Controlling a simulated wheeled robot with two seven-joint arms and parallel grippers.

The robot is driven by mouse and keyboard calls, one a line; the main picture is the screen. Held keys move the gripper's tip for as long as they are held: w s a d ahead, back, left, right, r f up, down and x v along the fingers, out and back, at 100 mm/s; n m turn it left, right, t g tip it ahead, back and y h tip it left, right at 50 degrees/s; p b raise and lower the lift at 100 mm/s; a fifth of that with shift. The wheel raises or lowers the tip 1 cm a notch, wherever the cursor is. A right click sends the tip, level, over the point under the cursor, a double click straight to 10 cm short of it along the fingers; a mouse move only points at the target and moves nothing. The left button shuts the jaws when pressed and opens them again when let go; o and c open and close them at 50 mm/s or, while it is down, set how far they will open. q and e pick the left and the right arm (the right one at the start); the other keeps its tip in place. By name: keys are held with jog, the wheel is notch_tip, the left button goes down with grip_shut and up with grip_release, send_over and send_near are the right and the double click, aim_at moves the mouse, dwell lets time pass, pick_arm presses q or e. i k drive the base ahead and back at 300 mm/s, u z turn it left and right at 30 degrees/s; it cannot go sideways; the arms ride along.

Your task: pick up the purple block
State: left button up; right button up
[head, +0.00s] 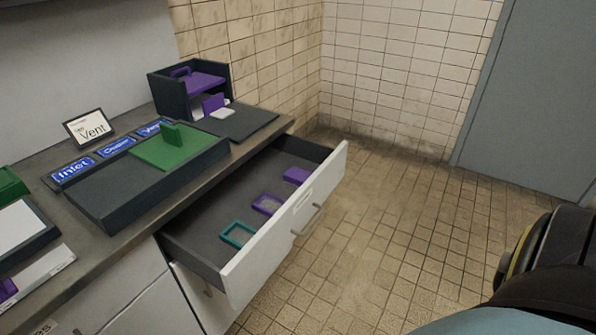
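A small solid purple block (296,175) lies in the open drawer (200,245), toward its far end and close to the inside of the drawer front. A purple frame (266,204) with an open middle lies nearer in the same drawer, and a teal frame (237,234) lies nearer still. The block is apart from both frames. Neither of my grippers shows in the head view.
The drawer sticks out from under the counter, with a bar handle (308,219) on its front. The tiled floor (400,240) right of the drawer is clear.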

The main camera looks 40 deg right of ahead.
aim_at(296, 176)
jog(key=i, duration=0.2)
jog(key=z, duration=1.4)
